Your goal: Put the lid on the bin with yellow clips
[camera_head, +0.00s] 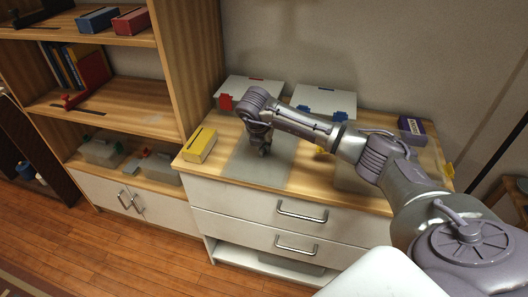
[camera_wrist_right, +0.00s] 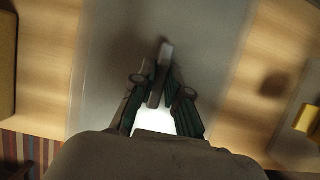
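The bin with yellow clips (camera_head: 350,182) stands at the right of the dresser top, largely hidden behind my right arm. In the right wrist view, a yellow clip (camera_wrist_right: 307,118) shows at the right edge. My left gripper is not in view.
A white-lidded bin with red clips (camera_head: 252,91) and one with blue clips (camera_head: 325,101) stand at the back wall. A yellow box (camera_head: 199,145) is left of the mat. A purple box (camera_head: 411,127) is at back right. A wooden shelf (camera_head: 165,75) stands left.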

